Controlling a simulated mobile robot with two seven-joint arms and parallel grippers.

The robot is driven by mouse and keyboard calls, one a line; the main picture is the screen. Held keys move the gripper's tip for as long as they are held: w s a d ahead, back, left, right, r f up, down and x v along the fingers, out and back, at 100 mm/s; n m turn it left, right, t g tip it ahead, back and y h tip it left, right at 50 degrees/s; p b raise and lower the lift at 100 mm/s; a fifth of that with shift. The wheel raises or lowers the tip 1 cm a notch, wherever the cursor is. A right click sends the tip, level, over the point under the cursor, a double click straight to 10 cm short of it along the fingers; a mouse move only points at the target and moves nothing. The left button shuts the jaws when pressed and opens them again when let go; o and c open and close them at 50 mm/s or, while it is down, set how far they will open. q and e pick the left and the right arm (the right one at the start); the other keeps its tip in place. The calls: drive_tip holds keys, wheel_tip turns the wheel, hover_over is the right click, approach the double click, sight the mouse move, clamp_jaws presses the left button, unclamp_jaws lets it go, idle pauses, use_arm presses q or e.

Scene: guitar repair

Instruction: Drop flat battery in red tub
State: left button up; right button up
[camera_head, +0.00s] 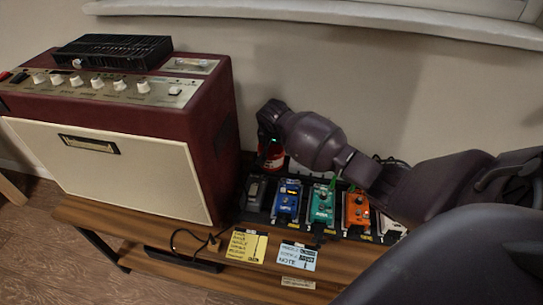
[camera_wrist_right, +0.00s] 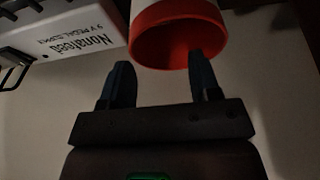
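The red tub (camera_head: 271,157) stands at the back of the bench, just right of the amplifier and partly hidden by my right gripper (camera_head: 267,122). In the right wrist view the tub (camera_wrist_right: 176,45) shows its round red rim, a white band and an orange-red inside. My right gripper (camera_wrist_right: 160,60) has its two dark fingers spread apart at the tub's rim, with nothing seen held between them. No flat battery can be made out in either view; the tub's bottom is not visible. My left gripper is not in view.
A maroon amplifier (camera_head: 110,165) with a black box (camera_head: 112,52) on top fills the left. Blue (camera_head: 287,200), teal (camera_head: 321,207) and orange (camera_head: 356,211) pedals line the board below my right arm. A white pedal supply (camera_wrist_right: 70,28) sits near the tub. Yellow (camera_head: 245,246) and blue (camera_head: 296,257) notes lie in front.

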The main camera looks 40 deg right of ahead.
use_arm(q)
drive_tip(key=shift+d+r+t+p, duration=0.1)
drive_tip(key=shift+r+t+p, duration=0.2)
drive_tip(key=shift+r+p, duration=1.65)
use_arm(e)
drive_tip(key=v, duration=1)
drive_tip(key=shift+r, duration=0.35)
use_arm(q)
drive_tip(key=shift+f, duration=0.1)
use_arm(e)
drive_tip(key=shift+s, duration=0.15)
